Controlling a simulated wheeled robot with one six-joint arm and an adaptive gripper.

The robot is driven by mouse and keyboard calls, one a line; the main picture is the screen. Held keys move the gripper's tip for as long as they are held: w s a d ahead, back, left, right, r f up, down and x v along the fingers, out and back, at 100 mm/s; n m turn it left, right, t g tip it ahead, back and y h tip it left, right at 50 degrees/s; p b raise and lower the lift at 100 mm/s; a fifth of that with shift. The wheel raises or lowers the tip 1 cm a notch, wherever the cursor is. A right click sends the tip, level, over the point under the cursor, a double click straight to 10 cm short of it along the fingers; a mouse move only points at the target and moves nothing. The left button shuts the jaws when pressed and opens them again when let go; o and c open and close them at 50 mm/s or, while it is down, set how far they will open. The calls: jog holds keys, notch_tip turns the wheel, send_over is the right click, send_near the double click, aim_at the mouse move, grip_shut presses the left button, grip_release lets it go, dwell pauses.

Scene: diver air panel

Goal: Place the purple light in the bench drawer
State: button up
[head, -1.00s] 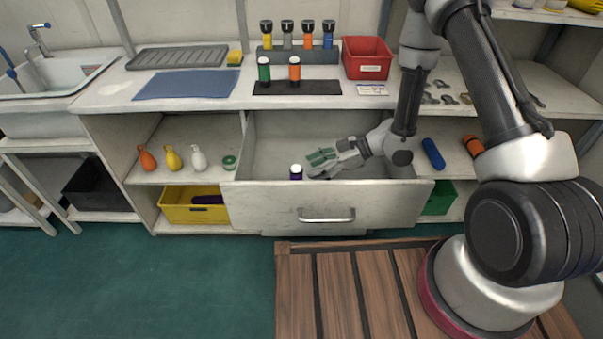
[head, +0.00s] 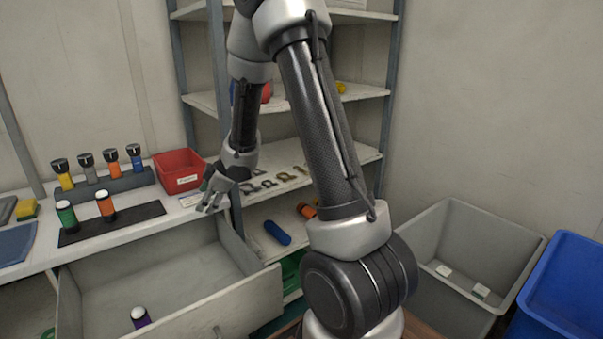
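The purple light (head: 139,317), a small dark purple cylinder with a white top, stands inside the open bench drawer (head: 235,308), near its front wall. The picture's lower edge cuts off part of the drawer. My gripper (head: 209,208) is above and beyond the drawer's far right corner, near the bench top edge and the red bin. It is well apart from the purple light. Its fingers look spread, with nothing visible between them.
A red bin (head: 180,172) stands on the bench top. Several lights stand in a rack (head: 110,184), with a green and an orange light on a dark mat (head: 140,215). Shelves with a blue cylinder (head: 277,232) are at right. Grey (head: 452,235) and blue (head: 570,290) tubs stand further right.

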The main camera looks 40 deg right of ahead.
jog(key=s+d+r+m+h, duration=0.35)
jog(key=s+d+r, duration=0.3)
jog(key=r, duration=0.25)
jog(key=s+d+r+m+h, duration=0.2)
jog(key=s+d+r+m, duration=0.3)
jog(key=s+r, duration=0.3)
jog(key=s+a+r+m+g+y, duration=0.1)
jog(key=s+m, duration=0.1)
jog(key=s, duration=0.8)
jog(key=s+a+m+g+y, duration=0.1)
jog(key=s+a+m, duration=0.1)
jog(key=s, duration=0.8)
jog(key=shift+s+a+r+g, duration=0.2)
jog(key=shift+a+r+g, duration=0.05)
jog(key=shift+r+g, duration=0.1)
